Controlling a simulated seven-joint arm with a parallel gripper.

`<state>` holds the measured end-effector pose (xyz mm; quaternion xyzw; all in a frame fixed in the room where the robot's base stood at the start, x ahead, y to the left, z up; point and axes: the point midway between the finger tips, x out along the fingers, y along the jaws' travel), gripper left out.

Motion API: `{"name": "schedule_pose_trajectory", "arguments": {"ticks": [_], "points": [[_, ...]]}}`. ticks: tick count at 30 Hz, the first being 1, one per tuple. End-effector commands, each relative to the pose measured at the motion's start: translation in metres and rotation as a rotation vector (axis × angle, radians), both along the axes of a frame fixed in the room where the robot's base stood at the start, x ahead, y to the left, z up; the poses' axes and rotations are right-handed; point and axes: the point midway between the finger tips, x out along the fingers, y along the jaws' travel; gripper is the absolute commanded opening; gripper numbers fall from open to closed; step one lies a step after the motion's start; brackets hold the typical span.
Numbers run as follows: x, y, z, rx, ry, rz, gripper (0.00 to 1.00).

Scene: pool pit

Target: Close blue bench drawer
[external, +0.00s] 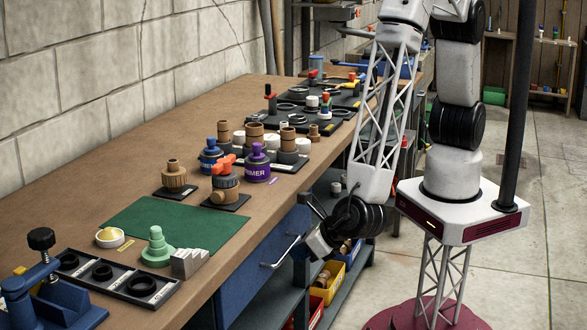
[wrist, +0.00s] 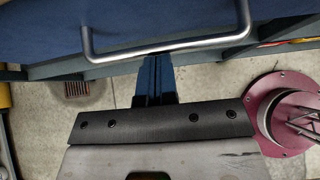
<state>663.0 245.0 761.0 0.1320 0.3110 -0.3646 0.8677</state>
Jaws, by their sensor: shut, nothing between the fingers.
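The blue bench drawer (external: 240,285) is under the front edge of the workbench, with a silver bar handle (external: 282,254) on its front. In the wrist view the blue drawer front (wrist: 165,18) fills the top, and the handle (wrist: 170,49) stands out from it. My gripper (external: 305,246) is beside the handle, low in front of the drawer. In the wrist view my gripper's blue fingers (wrist: 157,72) are together and empty, pointing at the drawer front. Their tips end at the handle bar, partly hidden by it. I cannot tell whether they touch, nor how far the drawer stands out.
The wooden benchtop (external: 75,225) carries a green mat (external: 180,226), bottles and several fittings. A shelf below holds yellow (external: 328,283) and red bins. A dark post (external: 516,110) stands at the right. The concrete floor (external: 545,240) is open there.

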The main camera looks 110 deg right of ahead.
Motion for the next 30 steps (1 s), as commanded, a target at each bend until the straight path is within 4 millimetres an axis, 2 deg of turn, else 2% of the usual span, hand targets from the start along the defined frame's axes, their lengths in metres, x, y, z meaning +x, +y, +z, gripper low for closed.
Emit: {"name": "schedule_pose_trajectory", "arguments": {"ticks": [9, 21, 30], "points": [[-0.028, 0.028, -0.005, 0.001, 0.003, 0.009, 0.00], [-0.064, 0.064, 0.038, 0.001, 0.004, 0.008, 0.00], [-0.079, 0.079, 0.055, 0.001, 0.004, 0.008, 0.00]]}}
